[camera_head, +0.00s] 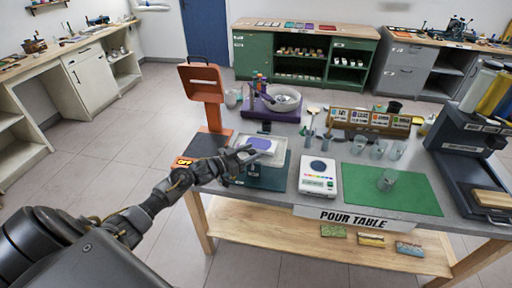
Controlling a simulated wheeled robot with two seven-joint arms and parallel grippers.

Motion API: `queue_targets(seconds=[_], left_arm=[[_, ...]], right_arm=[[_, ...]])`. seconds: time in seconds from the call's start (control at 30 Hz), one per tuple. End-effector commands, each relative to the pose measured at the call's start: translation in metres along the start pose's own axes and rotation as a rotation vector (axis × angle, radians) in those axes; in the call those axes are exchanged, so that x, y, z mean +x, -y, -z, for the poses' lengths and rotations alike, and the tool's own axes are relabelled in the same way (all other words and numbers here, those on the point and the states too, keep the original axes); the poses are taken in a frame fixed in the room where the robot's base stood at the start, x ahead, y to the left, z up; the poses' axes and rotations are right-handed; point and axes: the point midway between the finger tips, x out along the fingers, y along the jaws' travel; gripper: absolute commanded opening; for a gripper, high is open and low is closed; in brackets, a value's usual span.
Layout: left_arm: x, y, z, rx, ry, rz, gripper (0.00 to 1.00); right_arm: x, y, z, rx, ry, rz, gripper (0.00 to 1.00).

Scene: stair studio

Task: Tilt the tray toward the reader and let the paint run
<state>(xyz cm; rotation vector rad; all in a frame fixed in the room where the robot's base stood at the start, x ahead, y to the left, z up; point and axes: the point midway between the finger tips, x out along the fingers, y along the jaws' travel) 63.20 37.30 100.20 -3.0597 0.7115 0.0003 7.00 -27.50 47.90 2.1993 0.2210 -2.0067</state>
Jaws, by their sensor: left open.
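A small pale tray (265,157) with a purple-blue patch of paint (259,143) on it sits on a dark teal base (268,182) at the left part of the pour table (435,222). My left gripper (246,156) is open at the tray's left edge. Its fingers overlap that edge, and I cannot tell whether they touch it. An orange upright stand (203,83) rises behind and left of the tray. I cannot tell which thing is the reader. My right gripper is not in view.
A white scale (318,183) stands right of the tray. A cup (387,181) stands on a green mat (416,190). More clear cups (378,149), a wooden rack (370,121) and a purple-based bowl device (271,108) stand behind. A dark rack (459,150) fills the right end.

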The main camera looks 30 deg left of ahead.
Motion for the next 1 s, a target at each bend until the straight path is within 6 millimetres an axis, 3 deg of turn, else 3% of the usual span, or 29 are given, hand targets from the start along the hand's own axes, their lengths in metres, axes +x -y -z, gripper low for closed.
queue_targets(seconds=[0.2,0.57,0.93,1.0], left_arm=[[0.025,0.0,0.001,-0.001,-0.001,-0.001,0.49],[0.03,-0.001,-0.001,0.0,0.0,-0.001,0.49],[0.029,0.0,-0.001,0.0,0.001,0.0,0.02],[0.029,0.0,-0.001,0.0,0.0,0.0,0.0]], right_arm=[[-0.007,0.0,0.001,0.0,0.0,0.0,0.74],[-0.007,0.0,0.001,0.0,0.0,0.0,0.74],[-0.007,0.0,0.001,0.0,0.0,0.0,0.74],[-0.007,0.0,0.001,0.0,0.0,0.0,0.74]])
